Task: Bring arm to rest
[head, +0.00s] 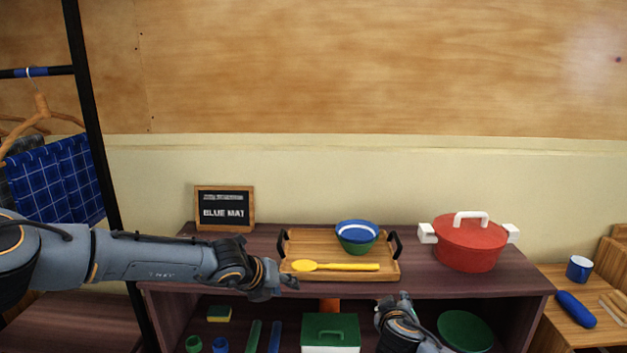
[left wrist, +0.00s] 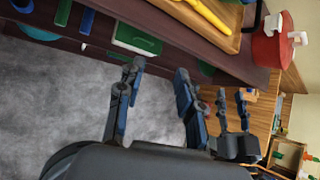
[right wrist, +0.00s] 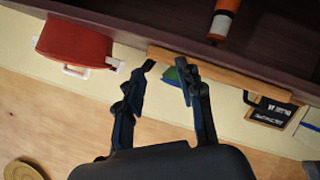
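My left arm reaches in from the left in the head view. Its gripper (head: 284,284) hangs in front of the shelf's top edge, near the wooden tray's front left corner. In the left wrist view its two fingers (left wrist: 158,76) stand apart with nothing between them. My right gripper (head: 404,302) is low in the head view, in front of the shelf and right of the tray. In the right wrist view its fingers (right wrist: 166,66) are apart and look empty. The right gripper also shows in the left wrist view (left wrist: 232,98).
The dark shelf (head: 415,288) bears a wooden tray (head: 290,250) with a yellow spoon (head: 345,267) and stacked bowls (head: 357,236), a red pot (head: 468,245) and a "BLUE MAT" sign (head: 224,208). A green-lidded box (head: 330,330) sits below. A black rack (head: 93,130) stands left.

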